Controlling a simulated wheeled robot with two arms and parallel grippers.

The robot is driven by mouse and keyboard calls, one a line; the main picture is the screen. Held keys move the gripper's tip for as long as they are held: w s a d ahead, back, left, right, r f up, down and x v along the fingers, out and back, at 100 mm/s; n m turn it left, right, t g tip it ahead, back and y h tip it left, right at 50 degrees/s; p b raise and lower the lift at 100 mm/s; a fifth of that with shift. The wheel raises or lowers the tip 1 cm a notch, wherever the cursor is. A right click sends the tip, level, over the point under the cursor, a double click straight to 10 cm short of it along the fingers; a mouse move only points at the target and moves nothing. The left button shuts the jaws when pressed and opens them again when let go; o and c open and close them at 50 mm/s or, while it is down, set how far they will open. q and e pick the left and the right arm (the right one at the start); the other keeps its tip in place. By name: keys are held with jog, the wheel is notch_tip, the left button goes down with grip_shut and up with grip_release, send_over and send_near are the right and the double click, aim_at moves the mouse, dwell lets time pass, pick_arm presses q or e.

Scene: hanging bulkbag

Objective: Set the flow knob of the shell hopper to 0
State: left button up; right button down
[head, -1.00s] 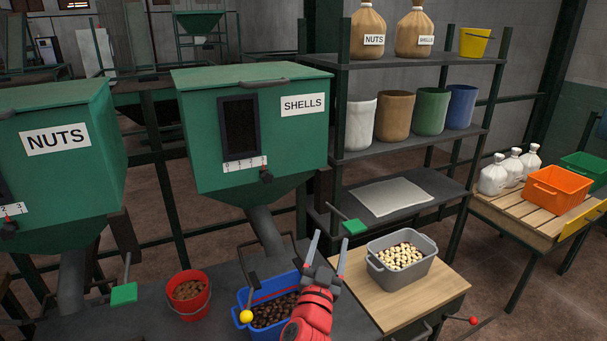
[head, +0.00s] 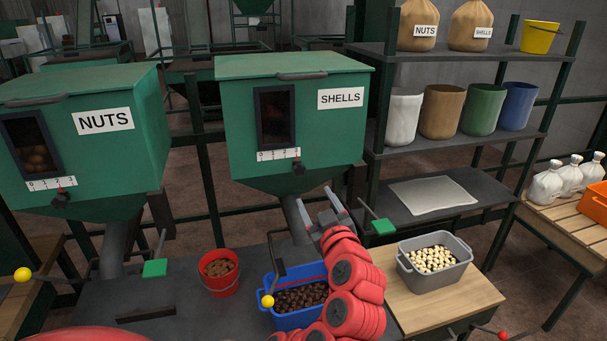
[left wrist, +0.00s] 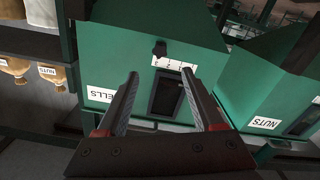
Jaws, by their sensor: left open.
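The shell hopper (head: 240,130) is a green box labelled SHELLS, with a dark window. Its black flow knob (head: 299,167) sits under the right end of a white 0-to-3 scale (head: 278,155). The red pointer stands near the 3. In the left wrist view the hopper is turned over, and the knob (left wrist: 160,48) shows beyond the fingers, beside the scale (left wrist: 175,63). My left gripper (head: 315,193) is open and empty, below and slightly right of the knob and apart from it. My right gripper is not in view.
The nuts hopper (head: 100,150) stands to the left with its own knob. Below are a red bucket (head: 219,275), a blue crate of dark shells (head: 290,318), a grey crate (head: 437,266) and a lever with a green handle (head: 383,227). Shelves stand at right.

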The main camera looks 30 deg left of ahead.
aim_at(300, 172)
pick_arm(q)
jog(key=p+x, duration=0.3)
jog(key=x, duration=0.7)
jog(key=shift+w+a+r, duration=0.1)
jog(key=shift+w+a, duration=0.1)
jog(key=shift+w, duration=0.05)
jog(key=shift+w+a, duration=0.45)
jog(key=shift+a, duration=0.05)
grip_shut()
dwell(0.5)
